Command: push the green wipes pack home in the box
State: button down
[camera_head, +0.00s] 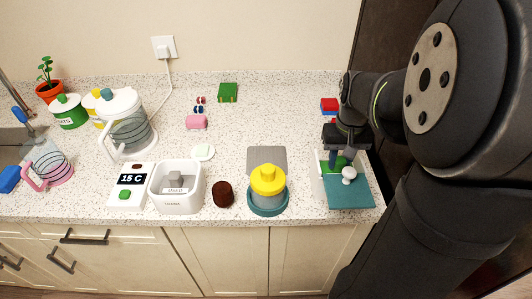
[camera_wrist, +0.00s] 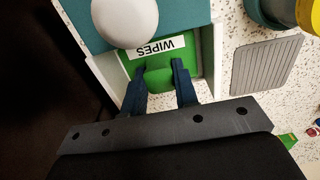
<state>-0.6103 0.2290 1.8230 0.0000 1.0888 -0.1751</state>
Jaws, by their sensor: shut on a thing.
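The green wipes pack shows in the wrist view (camera_wrist: 135,68) with a white "WIPES" label, upside down in the picture. It lies between the white walls of the box (camera_wrist: 205,62). My gripper (camera_wrist: 158,71) has its two dark blue fingers closed on the near part of the pack. In the head view, my gripper (camera_head: 341,157) reaches down into the back of the box (camera_head: 318,188), and a bit of the green pack (camera_head: 341,162) shows there. The pack's underside and how deep it sits are hidden.
A teal panel (camera_head: 350,195) with a white knob (camera_head: 348,175) covers the box's front part, close to the pack. A grey ribbed mat (camera_head: 266,158) and a yellow-topped container (camera_head: 268,180) stand to the left.

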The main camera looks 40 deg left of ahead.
jog(key=shift+f, duration=0.95)
jog(key=c, duration=1.1)
grip_release()
jog(key=shift+c, duration=1.1)
jog(key=shift+r, duration=0.1)
jog(key=shift+r, duration=0.9)
jog(key=shift+r, duration=3.1)
